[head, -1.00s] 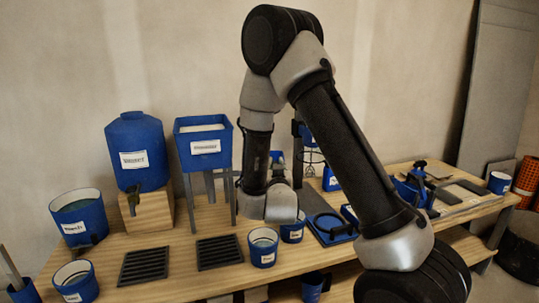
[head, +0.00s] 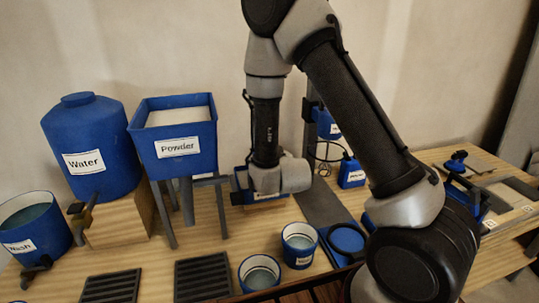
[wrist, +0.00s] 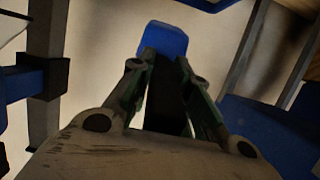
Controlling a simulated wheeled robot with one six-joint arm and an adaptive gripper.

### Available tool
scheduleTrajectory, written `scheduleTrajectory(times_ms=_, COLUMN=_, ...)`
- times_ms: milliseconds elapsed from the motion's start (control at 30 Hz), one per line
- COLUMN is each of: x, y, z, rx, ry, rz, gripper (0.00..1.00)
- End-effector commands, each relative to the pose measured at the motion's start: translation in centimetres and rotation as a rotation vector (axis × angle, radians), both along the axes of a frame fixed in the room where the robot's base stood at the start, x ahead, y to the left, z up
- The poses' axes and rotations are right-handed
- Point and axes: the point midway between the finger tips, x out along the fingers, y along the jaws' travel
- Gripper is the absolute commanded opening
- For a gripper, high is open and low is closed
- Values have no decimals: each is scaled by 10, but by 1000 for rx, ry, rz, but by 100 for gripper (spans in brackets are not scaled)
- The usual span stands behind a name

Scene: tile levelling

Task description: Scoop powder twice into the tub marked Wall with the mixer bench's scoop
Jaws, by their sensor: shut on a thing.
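My gripper (wrist: 165,75) is shut on the scoop, whose blue end (wrist: 165,40) and dark handle (wrist: 166,105) show between the fingers in the wrist view. In the head view, my wrist hides most of the gripper, just right of the Powder hopper's legs. The blue Powder hopper (head: 178,142) stands on grey legs, with pale powder (head: 178,116) in its open top. Two small blue tubs stand at the front, one at left (head: 259,272) and one at right (head: 299,245). Their labels are too small to read surely, so I cannot tell which is Wall.
A blue Water tank (head: 90,150) stands on a wooden block (head: 118,218), with the Wash tub (head: 33,230) at far left. Dark slotted grates (head: 203,278) lie in front. A blue round-topped item (head: 346,240) is right of the tubs. Bare bench (head: 215,240) lies around the hopper's legs.

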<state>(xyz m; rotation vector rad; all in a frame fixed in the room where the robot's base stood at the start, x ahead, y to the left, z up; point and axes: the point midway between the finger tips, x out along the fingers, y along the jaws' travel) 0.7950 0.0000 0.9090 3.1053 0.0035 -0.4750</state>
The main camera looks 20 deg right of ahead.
Motion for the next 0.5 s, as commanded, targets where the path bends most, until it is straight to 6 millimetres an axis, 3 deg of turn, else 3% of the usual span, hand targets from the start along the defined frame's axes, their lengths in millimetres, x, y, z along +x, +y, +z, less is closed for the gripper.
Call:
scheduleTrajectory(times_ms=367, x=30, y=-1, z=-13, rx=2, ry=282, rz=-2, gripper=0)
scheduleTrajectory(times_ms=500, x=28, y=-1, z=-32, rx=-3, ry=302, rz=0, gripper=0)
